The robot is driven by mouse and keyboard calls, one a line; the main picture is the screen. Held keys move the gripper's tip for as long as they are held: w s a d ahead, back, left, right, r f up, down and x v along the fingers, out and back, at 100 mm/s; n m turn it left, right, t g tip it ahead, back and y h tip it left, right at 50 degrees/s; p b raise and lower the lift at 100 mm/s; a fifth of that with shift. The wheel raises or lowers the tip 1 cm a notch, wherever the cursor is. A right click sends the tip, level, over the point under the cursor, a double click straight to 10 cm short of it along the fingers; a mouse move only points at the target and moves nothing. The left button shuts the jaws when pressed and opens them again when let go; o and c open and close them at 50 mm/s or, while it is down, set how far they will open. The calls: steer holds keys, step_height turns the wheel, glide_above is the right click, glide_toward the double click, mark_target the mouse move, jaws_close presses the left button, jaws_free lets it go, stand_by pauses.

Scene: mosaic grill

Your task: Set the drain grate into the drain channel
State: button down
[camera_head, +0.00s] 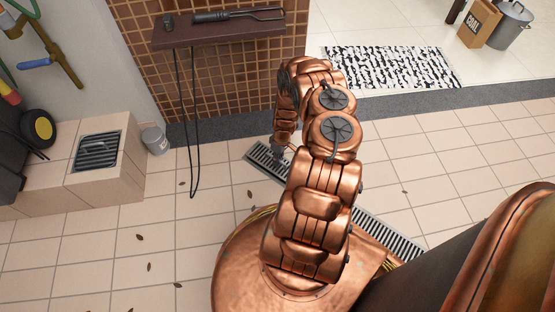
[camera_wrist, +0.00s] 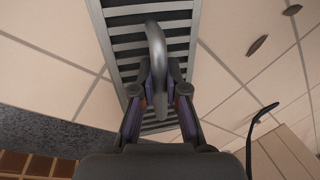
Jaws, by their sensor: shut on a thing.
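The drain grate (camera_wrist: 125,38) is a grey slatted strip with a raised frame, seen from above in the wrist view. A thick grey curved handle (camera_wrist: 157,50) stands over its slats. My gripper (camera_wrist: 160,92) has its two dark fingers closed around the lower part of this handle. In the head view my gripper (camera_head: 277,152) is low over the far end of a long slatted strip (camera_head: 392,236) in the floor. My arm covers the strip's middle. I cannot tell where grate and drain channel part, or whether the grate sits flush.
A brown shelf (camera_head: 217,30) holds a long dark tool, and dark rods (camera_head: 194,130) hang below it. A tiled bench (camera_head: 120,175) with a small grill (camera_head: 97,151) and a grey bucket (camera_head: 155,140) are at left. Open tiled floor lies around the strip, with scattered leaves.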

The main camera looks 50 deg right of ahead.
steer(key=shift+x, duration=0.95)
stand_by(0.6)
steer(key=c, duration=1.1)
jaws_free()
steer(key=shift+d, duration=0.2)
steer(key=shift+v, duration=6.05)
